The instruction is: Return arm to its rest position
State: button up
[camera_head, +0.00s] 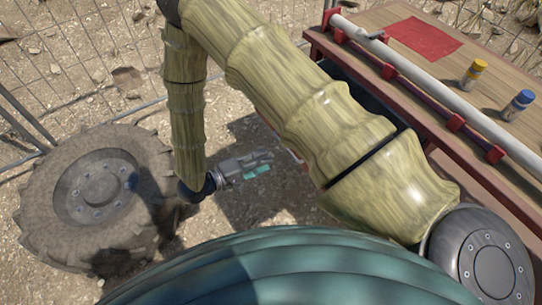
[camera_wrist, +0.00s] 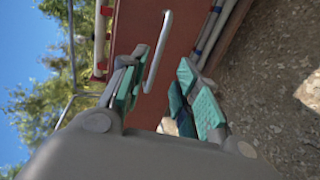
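My gripper (camera_head: 252,164) hangs at the end of my bent arm, over the dirt ground between the tyre and the wooden table. Its fingers carry teal pads. In the wrist view my gripper (camera_wrist: 160,88) has its two fingers apart, with nothing held between them. Beyond the gap in the wrist view is a red-brown panel (camera_wrist: 150,108) with a pale bar-shaped handle (camera_wrist: 158,50). My arm covers part of the table's near side in the head view.
A large muddy tyre (camera_head: 60,215) lies at left, near my forearm. The table (camera_head: 420,75) at right bears a red sheet (camera_head: 424,36), a yellow-capped cylinder (camera_head: 473,74) and a blue-capped cylinder (camera_head: 518,104). A white pipe (camera_head: 440,87) runs along its edge. Wire fencing (camera_head: 70,60) stands behind.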

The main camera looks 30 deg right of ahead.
jog(key=shift+a+r, duration=0.1)
jog(key=shift+a, duration=0.3)
jog(key=shift+d, duration=0.1)
jog(key=s+d+f+t+y, duration=0.2)
jog(key=f+y, duration=0.3)
jog(key=f, duration=0.1)
jog(key=s+d+f+t+y, duration=0.1)
jog(key=d+f+t+y, duration=0.1)
jog(key=f+y, duration=0.35)
jog(key=s+a+f+g+y, duration=0.1)
jog(key=s+g+y, duration=0.1)
jog(key=s, duration=0.8)
jog(key=s+a+f+m+g+y+p, duration=0.1)
jog(key=s+g+y, duration=0.2)
jog(key=s, duration=0.6)
jog(key=shift+s+a+f+m, duration=0.25)
jog(key=shift+s+f+m, duration=0.05)
jog(key=shift+s+f, duration=0.05)
